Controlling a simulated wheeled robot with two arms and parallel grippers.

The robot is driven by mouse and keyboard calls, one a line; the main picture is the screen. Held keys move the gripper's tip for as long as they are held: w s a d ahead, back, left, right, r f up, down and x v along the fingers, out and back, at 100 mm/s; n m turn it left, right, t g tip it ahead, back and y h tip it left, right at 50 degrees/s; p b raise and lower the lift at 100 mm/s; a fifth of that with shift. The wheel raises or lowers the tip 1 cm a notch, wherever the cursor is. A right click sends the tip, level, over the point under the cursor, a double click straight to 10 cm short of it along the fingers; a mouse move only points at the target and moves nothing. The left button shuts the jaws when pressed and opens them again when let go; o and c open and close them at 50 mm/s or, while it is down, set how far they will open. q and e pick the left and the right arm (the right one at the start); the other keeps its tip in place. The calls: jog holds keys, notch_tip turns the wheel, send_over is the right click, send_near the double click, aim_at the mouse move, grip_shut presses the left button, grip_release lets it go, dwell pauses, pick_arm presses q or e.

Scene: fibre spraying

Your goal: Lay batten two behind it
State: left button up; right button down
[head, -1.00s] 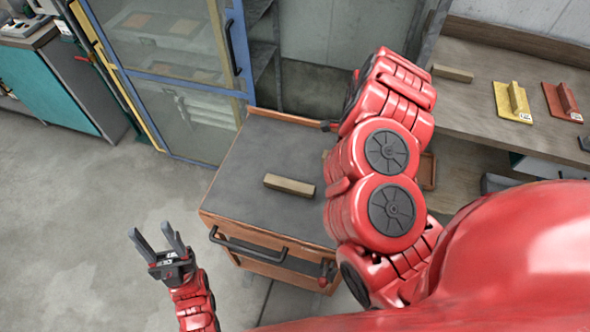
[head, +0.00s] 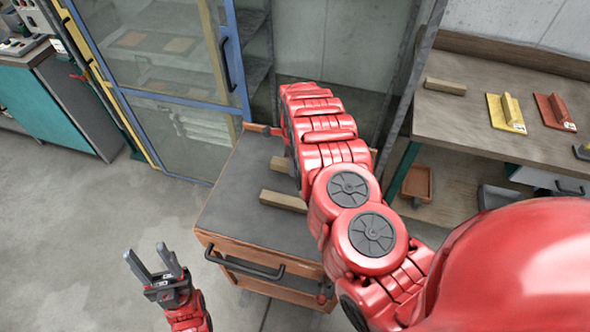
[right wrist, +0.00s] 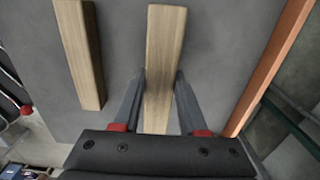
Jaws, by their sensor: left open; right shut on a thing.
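One wooden batten (head: 283,201) lies on the dark top of the cart (head: 232,200). A second batten (head: 279,164) is behind it, roughly parallel, its right end hidden by my right arm. In the right wrist view my right gripper (right wrist: 160,78) is shut on this second batten (right wrist: 166,40). The first batten (right wrist: 78,55) is to its left there, with a gap between. The held batten is at or just above the cart top; I cannot tell if it touches. My left gripper (head: 147,253) is open and empty, left of the cart.
The cart's orange rim (right wrist: 268,70) runs close right of the held batten in the right wrist view. A workbench (head: 465,115) at right carries another batten (head: 445,86), a yellow float (head: 506,112) and a red float (head: 555,111). A glass-doored cabinet (head: 165,85) stands behind left.

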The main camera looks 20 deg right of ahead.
jog(key=shift+d+f, duration=0.1)
jog(key=shift+f, duration=0.2)
notch_tip(320, 180, down, 3)
jog(key=shift+r+p, duration=0.2)
jog(key=shift+p, duration=0.4)
jog(key=shift+f, duration=0.1)
jog(key=shift+f+b, duration=0.2)
jog(key=shift+b, duration=0.1)
jog(key=shift+c, duration=2.2)
grip_release()
jog(key=shift+r, duration=0.15)
